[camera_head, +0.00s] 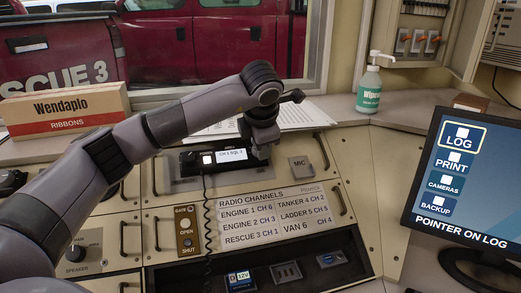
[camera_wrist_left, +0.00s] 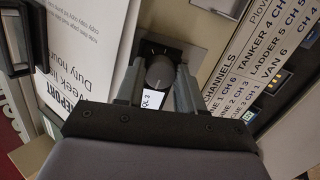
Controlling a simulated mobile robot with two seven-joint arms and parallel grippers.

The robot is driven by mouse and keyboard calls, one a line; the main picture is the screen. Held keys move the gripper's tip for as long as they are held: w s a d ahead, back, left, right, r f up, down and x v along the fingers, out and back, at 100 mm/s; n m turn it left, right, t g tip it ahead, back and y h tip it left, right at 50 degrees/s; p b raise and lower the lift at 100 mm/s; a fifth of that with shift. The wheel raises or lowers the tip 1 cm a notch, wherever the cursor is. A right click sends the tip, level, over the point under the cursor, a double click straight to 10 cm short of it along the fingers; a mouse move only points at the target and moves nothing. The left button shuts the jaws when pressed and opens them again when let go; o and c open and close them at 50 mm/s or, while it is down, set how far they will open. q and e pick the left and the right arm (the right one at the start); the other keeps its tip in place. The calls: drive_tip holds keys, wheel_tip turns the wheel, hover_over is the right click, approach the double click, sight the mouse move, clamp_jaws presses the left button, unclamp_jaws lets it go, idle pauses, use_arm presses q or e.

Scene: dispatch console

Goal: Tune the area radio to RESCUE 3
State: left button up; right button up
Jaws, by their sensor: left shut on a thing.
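The area radio (camera_head: 190,163) is a black unit set in the console. Its lit display (camera_head: 232,155) shows a channel and squelch reading, but the digits are too small to read surely. My left gripper (camera_head: 262,155) reaches down over the radio's right end. In the left wrist view its fingers (camera_wrist_left: 159,88) are shut on a round dark knob (camera_wrist_left: 159,72), one finger on each side. Part of the display shows between the fingers. The radio channels card (camera_head: 270,215) lists RESCUE 3 as CH 1. My right gripper is not in view.
A coiled cord (camera_head: 207,225) hangs from the radio's left part. A gate switch plate (camera_head: 186,233) is below left. Papers (camera_head: 300,118) lie behind the radio.

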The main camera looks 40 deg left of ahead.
use_arm(q)
drive_tip(key=shift+n, duration=0.5)
drive_tip(key=o, duration=1)
drive_tip(key=v, duration=0.7)
drive_tip(key=shift+s+d+b, duration=0.1)
drive_tip(key=shift+b, duration=0.2)
